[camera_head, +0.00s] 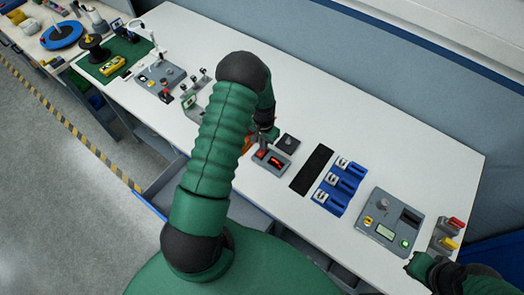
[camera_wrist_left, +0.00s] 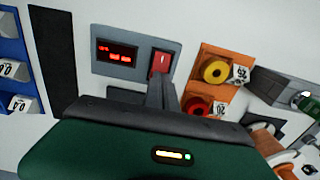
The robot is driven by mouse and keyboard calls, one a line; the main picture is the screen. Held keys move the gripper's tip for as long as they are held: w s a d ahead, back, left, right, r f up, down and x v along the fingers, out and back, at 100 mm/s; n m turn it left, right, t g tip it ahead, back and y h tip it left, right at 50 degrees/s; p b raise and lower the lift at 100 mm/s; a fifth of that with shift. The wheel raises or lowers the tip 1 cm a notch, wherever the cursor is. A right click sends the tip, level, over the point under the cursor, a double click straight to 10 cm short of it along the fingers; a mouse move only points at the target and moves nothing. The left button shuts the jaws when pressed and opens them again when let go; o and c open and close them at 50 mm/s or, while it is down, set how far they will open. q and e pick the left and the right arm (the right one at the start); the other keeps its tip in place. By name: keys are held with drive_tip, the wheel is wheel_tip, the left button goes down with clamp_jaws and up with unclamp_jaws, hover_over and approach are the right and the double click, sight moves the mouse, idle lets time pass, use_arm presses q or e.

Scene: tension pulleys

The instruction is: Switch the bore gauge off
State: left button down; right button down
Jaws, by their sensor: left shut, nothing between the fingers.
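A small grey box with a lit red digital display, which I take for the bore gauge (camera_head: 271,162), lies on the white table in the head view. In the left wrist view the box (camera_wrist_left: 145,45) shows a red rocker switch (camera_wrist_left: 160,63) to the right of its lit display (camera_wrist_left: 115,53). My left gripper (camera_head: 264,143) is shut and empty, just behind the box in the head view. Its fingertips (camera_wrist_left: 160,90) are close below the switch in the wrist view; I cannot tell whether they touch it. My right gripper (camera_head: 424,266) shows partly at the lower right, its jaws unclear.
An orange holder (camera_wrist_left: 213,75) with yellow and red rings stands beside the box. A black strip (camera_head: 312,169), blue holders (camera_head: 340,185) with grey blocks and a grey panel (camera_head: 385,225) lie to the right. The back of the white table (camera_head: 370,120) is clear.

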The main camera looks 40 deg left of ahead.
use_arm(q)
drive_tip(key=shift+a+f, duration=0.1)
drive_tip(key=shift+f, duration=0.05)
drive_tip(key=shift+d+r, duration=0.3)
drive_tip(key=shift+d, duration=0.05)
drive_tip(key=shift+r+p, duration=0.7)
drive_tip(key=shift+r, duration=0.15)
drive_tip(key=r+p, duration=0.1)
drive_tip(key=r, duration=0.1)
drive_tip(key=r+p, duration=0.1)
drive_tip(key=r, duration=0.1)
drive_tip(key=shift+a+p, duration=0.2)
drive_tip(key=shift+p, duration=0.15)
drive_tip(key=shift+r, duration=0.4)
drive_tip(key=shift+d, duration=0.15)
